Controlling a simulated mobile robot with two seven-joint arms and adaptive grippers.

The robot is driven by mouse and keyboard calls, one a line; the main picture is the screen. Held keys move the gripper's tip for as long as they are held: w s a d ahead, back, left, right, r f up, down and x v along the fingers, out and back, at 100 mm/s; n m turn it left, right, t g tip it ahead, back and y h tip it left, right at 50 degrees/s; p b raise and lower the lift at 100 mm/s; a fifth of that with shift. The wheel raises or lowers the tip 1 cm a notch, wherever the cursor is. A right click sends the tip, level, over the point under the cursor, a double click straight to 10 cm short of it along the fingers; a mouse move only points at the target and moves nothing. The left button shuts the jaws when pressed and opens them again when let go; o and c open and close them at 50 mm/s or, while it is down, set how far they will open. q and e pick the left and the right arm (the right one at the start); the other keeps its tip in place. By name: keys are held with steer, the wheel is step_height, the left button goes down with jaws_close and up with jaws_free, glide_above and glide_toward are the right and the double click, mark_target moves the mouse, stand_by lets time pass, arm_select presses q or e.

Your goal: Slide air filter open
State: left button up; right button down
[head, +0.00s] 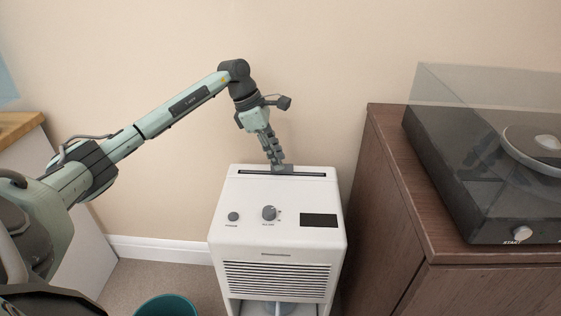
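The white air unit (275,215) stands on the floor in the middle of the head view. Its top has two round knobs, a dark display and a long dark slot near the back edge. A small grey tab, apparently the air filter's handle (284,170), sits at the slot. My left gripper (277,162) points down at this tab, its fingertips at or touching it. The fingers look close together, but whether they grip the tab cannot be made out. The filter's body is hidden inside the unit. My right gripper is out of view.
A brown wooden cabinet (385,225) with a record player (480,170) under a clear cover stands close on the right. A teal bin (167,306) is on the floor at front left. A wall is behind the unit. A wood-topped counter (18,126) is at left.

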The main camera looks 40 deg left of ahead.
arm_select(q)
steer(key=shift+x, duration=1.1)
steer(key=shift+c, duration=0.3)
jaws_close()
